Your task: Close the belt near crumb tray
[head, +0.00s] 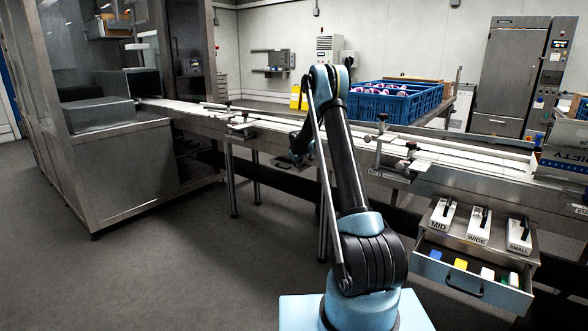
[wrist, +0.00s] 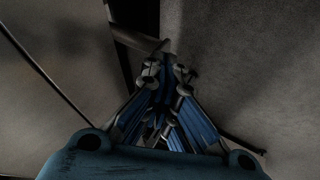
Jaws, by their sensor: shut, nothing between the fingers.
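The belt (head: 270,124) runs from the steel machine at the left across to the right on metal legs. I cannot make out for certain a crumb tray; a dark strip shows below the belt frame. My gripper hangs at the near side of the belt frame in the head view, its fingers too small to tell there. In the wrist view my gripper (wrist: 166,72) is shut and empty, pointing toward a dark strip and a grey bar (wrist: 135,40). It cannot be told whether the fingertips touch the bar.
An open drawer (head: 470,289) with coloured blocks juts out at the lower right, below blocks marked MID, WIDE and SMALL. A blue crate (head: 394,101) stands behind the belt. A steel cabinet (head: 118,176) stands at the left. The floor (head: 190,265) before the belt is clear.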

